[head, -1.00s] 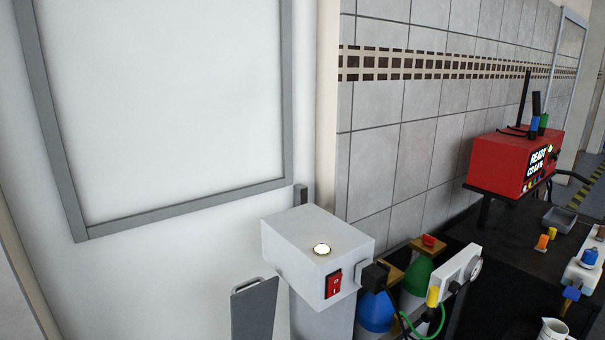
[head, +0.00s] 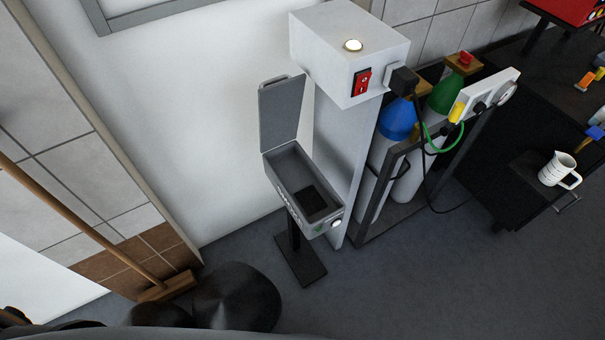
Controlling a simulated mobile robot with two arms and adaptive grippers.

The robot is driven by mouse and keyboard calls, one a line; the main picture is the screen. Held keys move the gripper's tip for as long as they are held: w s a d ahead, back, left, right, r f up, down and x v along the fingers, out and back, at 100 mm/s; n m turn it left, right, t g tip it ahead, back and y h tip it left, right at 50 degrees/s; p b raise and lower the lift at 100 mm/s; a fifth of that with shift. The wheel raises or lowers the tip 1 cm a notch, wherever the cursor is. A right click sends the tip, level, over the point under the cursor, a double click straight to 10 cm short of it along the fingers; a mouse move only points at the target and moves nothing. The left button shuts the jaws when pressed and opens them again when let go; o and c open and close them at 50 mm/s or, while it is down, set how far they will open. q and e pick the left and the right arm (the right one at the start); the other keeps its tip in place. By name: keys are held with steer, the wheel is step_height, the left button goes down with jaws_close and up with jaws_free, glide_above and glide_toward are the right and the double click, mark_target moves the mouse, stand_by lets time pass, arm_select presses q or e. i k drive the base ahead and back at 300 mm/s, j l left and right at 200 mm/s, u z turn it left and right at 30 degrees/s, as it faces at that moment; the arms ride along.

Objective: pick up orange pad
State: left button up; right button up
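I cannot make out an orange pad for certain. A small orange object (head: 585,81) stands on the dark workbench (head: 520,115) at the right edge of the head view, but it is too small and cut off to tell what it is. Neither of my grippers can be made out. Dark rounded shapes at the bottom edge may be parts of my own body.
An open grey bin (head: 287,172) on a stand faces me beside a white pillar box (head: 335,40) with a red switch. Gas cylinders (head: 398,120) stand in a frame. A white jug (head: 558,170) is at right. A broom (head: 165,288) leans left. Grey floor (head: 400,290) is clear.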

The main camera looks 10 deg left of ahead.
mark_target(581, 85)
steer(key=z, duration=1.4)
steer(key=u, duration=1)
steer(key=i+l+u, duration=0.1)
steer(key=l, duration=0.25)
steer(key=i+l, duration=0.2)
steer(key=l, duration=0.2)
steer(key=i+l+u, duration=0.15)
steer(key=l, duration=0.25)
steer(key=i+l+u, duration=0.1)
steer(key=l, duration=0.3)
steer(key=i+l, duration=0.1)
steer(key=l, duration=0.3)
steer(key=i+l+u, duration=0.15)
steer(key=l, duration=0.25)
